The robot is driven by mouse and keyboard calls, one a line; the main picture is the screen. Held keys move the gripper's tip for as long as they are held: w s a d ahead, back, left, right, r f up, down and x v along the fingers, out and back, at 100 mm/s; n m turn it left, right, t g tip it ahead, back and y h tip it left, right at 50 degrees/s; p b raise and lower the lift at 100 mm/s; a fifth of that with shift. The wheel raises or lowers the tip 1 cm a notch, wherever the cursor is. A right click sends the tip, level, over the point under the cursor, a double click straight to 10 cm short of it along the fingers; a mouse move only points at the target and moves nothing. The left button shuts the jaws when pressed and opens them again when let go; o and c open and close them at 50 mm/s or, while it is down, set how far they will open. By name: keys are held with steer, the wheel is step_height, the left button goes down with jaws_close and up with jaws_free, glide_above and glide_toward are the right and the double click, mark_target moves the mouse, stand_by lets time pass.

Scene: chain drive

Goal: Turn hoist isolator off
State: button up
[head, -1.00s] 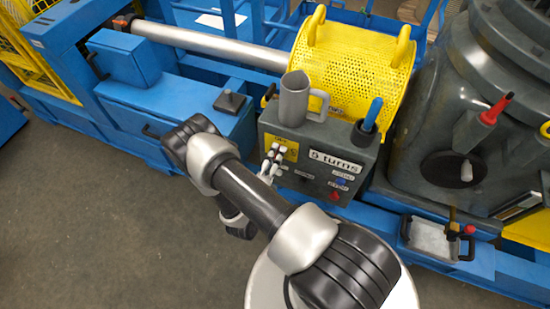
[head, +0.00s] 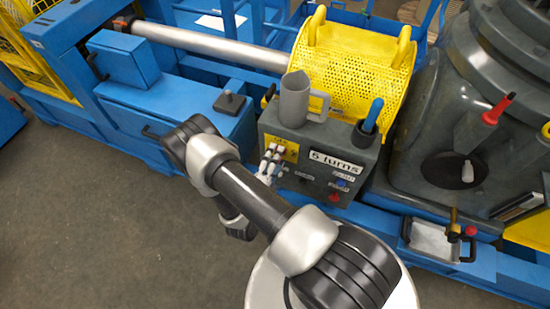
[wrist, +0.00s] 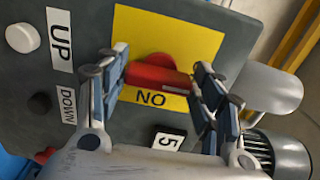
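The hoist isolator has a red handle (wrist: 157,77) on a yellow plate (wrist: 190,35) marked with letters that read "NO" in the wrist view. The handle lies across the wrist view, between the fingers of my gripper (wrist: 157,82). One finger is at each end of the handle and both appear to touch it, so the gripper looks shut on it lengthwise. In the head view, my gripper (head: 270,160) is at the left part of the grey control box (head: 325,155), below the visible yellow plate (head: 285,147). It hides the handle there.
Beside the isolator are a white button (wrist: 22,38) and a black button (wrist: 39,104), labelled UP and DOWN. A grey mug (head: 296,100) and a blue-handled tool in a dark cup (head: 365,132) stand on the box. A yellow perforated drum guard (head: 350,65) is behind it.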

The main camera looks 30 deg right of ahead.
steer(key=o, duration=0.4)
steer(key=v, duration=1.2)
stand_by(0.5)
